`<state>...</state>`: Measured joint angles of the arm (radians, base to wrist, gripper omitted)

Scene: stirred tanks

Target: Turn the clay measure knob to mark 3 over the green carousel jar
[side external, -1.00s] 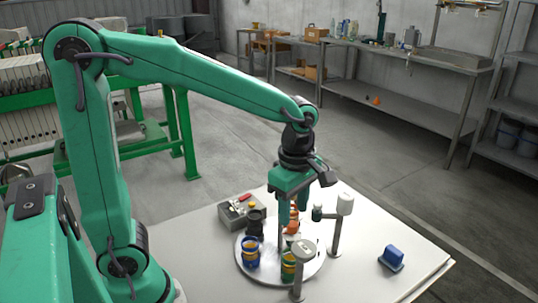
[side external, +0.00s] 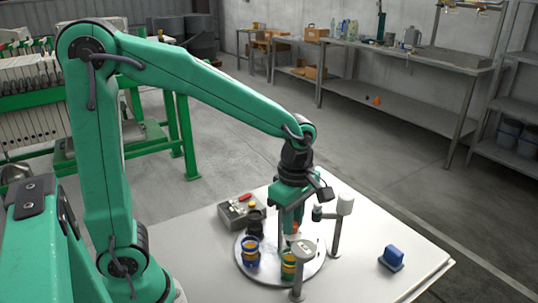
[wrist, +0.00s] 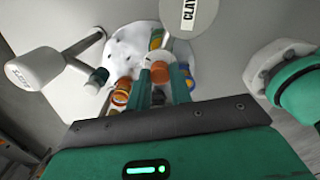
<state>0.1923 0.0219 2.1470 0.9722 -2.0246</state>
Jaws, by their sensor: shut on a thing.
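My gripper (side external: 292,224) points straight down over the round white carousel (side external: 312,268). In the wrist view my two green fingers (wrist: 161,88) are shut on an orange-brown knob (wrist: 160,71) with a pale disc around it. The knob's marks cannot be read. The green jar (side external: 288,266) stands at the carousel's front, beside a post with a pale round head (side external: 303,247). A round head lettered CLAY (wrist: 188,14) shows at the top of the wrist view. The blue jar (side external: 250,256) stands at the left. An orange jar (wrist: 120,94) is left of my fingers.
A post with a white cylinder (side external: 345,204) and a dark nozzle (side external: 317,213) stands right of my gripper. A grey box (side external: 238,212) and a black jar (side external: 256,222) are behind left. A blue block (side external: 391,257) lies right; the table around it is clear.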

